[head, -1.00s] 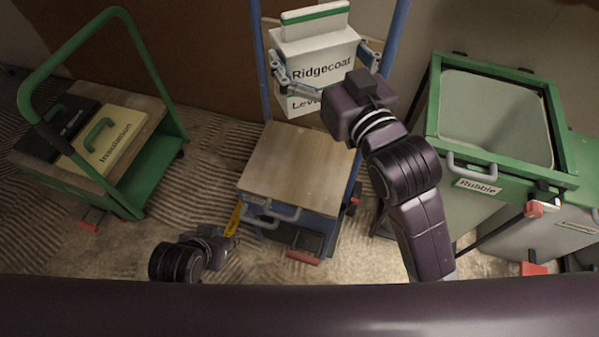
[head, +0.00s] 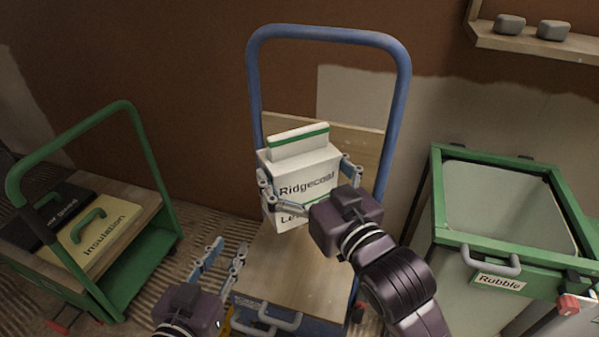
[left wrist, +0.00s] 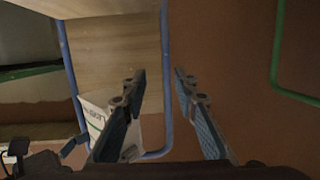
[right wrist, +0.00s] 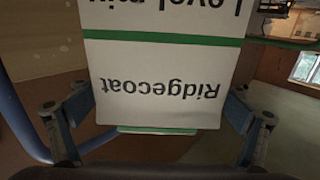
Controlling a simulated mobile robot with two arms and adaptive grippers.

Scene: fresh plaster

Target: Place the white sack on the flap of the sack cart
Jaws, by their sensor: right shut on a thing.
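The white sack (head: 291,168), with a green band and the word Ridgecoat, is upright at the back of the blue sack cart's wooden flap (head: 290,275). I cannot tell whether its base touches the flap. My right gripper (head: 308,182) is shut on the sack, one finger on each side. The right wrist view shows the sack (right wrist: 155,78) filling the space between the fingers. My left gripper (head: 222,258) is open and empty, left of the flap; its spread fingers (left wrist: 160,78) also show in the left wrist view.
The blue handle frame (head: 325,34) rises behind the sack. A green-rimmed rubble bin (head: 450,240) stands at right. A shelf (head: 530,48) with grey blocks is at top right.

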